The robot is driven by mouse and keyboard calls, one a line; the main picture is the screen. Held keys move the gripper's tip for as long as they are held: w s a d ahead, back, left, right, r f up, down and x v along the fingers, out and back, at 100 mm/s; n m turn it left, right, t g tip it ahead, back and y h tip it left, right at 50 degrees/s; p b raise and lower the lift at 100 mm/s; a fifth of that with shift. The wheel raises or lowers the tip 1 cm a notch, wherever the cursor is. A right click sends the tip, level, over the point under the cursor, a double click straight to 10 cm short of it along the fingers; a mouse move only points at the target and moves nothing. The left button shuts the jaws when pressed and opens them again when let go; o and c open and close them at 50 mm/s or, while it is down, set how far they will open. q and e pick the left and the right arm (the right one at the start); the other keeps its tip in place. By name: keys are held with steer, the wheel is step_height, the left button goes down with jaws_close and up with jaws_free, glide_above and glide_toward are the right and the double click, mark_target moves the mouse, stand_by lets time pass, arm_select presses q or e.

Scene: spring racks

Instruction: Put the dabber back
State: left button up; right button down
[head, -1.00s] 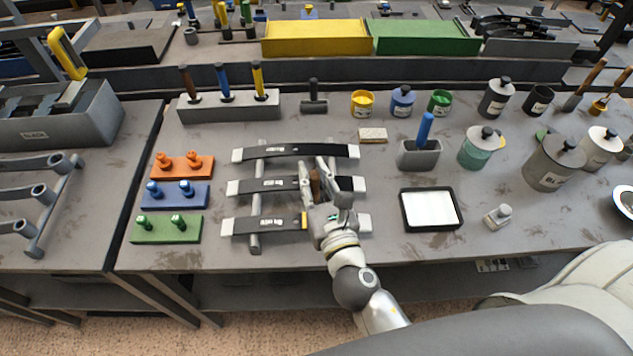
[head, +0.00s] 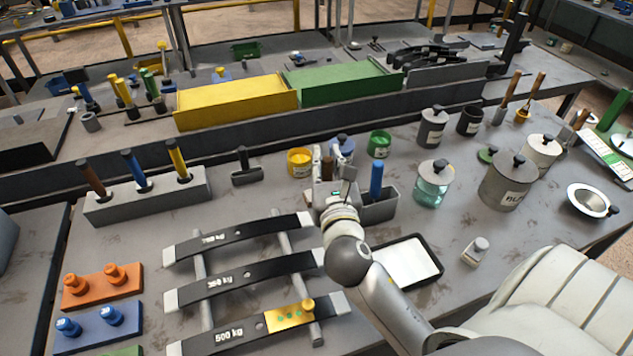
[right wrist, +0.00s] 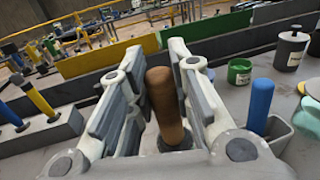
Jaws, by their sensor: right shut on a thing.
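The dabber, a brown-handled tool (head: 328,169), stands roughly upright in my right gripper (head: 326,188). The right gripper is shut on it, just in front of the yellow and blue paint pots. In the right wrist view the brown handle (right wrist: 166,108) rises between the two fingers (right wrist: 165,115); its lower end is hidden. A grey holder (head: 382,209) with a blue-handled tool (head: 376,180) stands just right of the gripper. My left gripper is not in view.
Yellow (head: 300,162), blue (head: 343,146) and green (head: 379,144) pots stand behind. A grey rack (head: 150,197) holds brown-, blue- and yellow-handled tools. A gold plate (head: 290,317) with green marks lies on the 500 kg spring (head: 228,338). A white-topped tray (head: 407,262) lies right of my arm.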

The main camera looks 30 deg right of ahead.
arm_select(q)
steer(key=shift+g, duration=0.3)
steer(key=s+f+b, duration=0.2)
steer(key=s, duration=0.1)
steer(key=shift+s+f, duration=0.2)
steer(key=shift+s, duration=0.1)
arm_select(e)
steer(key=w+d+f, duration=0.6)
steer(key=w+f, duration=0.5)
steer(key=f, duration=0.1)
steer(key=shift+w+f, duration=0.25)
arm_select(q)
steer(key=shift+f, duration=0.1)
arm_select(e)
steer(key=shift+f, duration=0.1)
steer(key=shift+f+b, duration=0.15)
steer(key=shift+b, duration=0.2)
steer(key=c, duration=1.3)
jaws_free()
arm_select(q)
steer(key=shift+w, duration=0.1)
